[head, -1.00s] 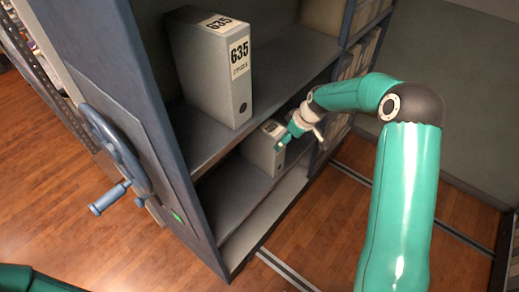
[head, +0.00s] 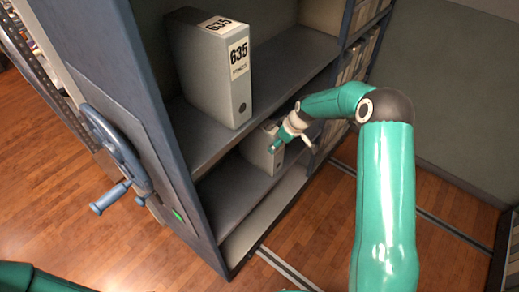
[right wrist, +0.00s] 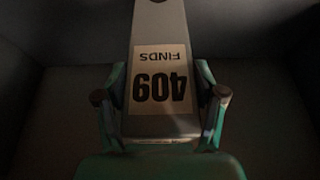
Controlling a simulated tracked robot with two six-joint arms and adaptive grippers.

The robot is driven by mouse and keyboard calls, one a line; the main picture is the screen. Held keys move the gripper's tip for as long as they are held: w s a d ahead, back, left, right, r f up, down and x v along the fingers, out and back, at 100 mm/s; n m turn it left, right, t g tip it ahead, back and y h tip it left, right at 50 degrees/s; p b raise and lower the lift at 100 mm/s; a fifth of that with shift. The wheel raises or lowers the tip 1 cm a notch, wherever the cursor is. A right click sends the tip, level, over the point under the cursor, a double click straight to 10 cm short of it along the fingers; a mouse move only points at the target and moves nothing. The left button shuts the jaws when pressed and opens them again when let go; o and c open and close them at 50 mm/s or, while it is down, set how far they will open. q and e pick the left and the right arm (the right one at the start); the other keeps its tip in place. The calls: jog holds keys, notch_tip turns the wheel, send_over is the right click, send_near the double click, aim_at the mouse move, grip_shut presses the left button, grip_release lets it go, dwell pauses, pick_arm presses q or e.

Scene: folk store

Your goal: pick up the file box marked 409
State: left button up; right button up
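The grey file box marked 409 (head: 258,152) stands on the lower shelf in the head view, partly behind my right gripper (head: 278,143). In the right wrist view the box (right wrist: 160,118) fills the middle, its label "409 FINDS" upside down. The fingers of my right gripper (right wrist: 161,75) lie on either side of the box, close to its sides. Any gap to the sides is too small and dark to be sure of, but the fingers look open around it. My left gripper is out of view.
A larger grey file box marked 635 (head: 212,70) stands on the shelf above. The blue-grey shelf unit's side panel has a crank wheel (head: 115,145). Floor rails (head: 285,268) run across the wooden floor. The lower shelf (head: 232,200) is clear in front of the box.

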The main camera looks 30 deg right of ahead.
jog(key=shift+a, duration=0.1)
grip_shut()
jog(key=shift+w, duration=0.1)
jog(key=shift+r, duration=0.1)
